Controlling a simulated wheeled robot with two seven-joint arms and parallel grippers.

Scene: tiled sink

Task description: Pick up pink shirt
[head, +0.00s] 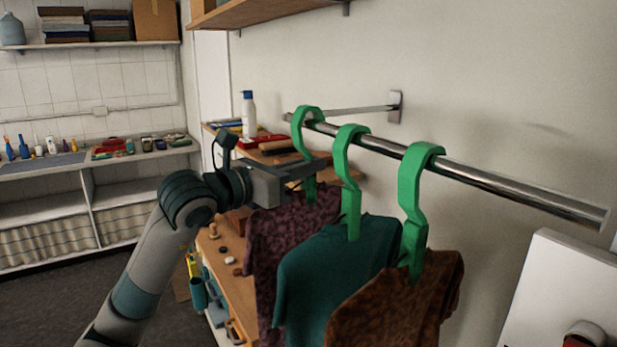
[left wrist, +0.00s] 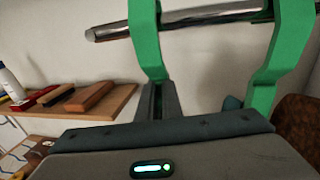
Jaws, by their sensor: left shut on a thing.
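Three green hangers hang on a metal rail, each with a shirt. The farthest shirt (head: 285,240) is dark purple-pink with a mottled pattern, the closest to pink here. The middle shirt (head: 335,275) is teal and the nearest shirt (head: 400,305) is brown. My left gripper (head: 314,170) is shut on the stem of the farthest hanger (head: 305,130), just above the purple-pink shirt. In the left wrist view my gripper's fingers (left wrist: 158,100) are at this hanger's lower stem (left wrist: 146,45). The hanger's hook is still over the rail.
The rail (head: 480,180) is fixed to the wall by a bracket (head: 395,106). The middle hanger (head: 350,185) is close beside my left gripper. A wooden shelf with a white bottle (head: 248,115) is behind. A white panel (head: 560,295) stands at the lower right.

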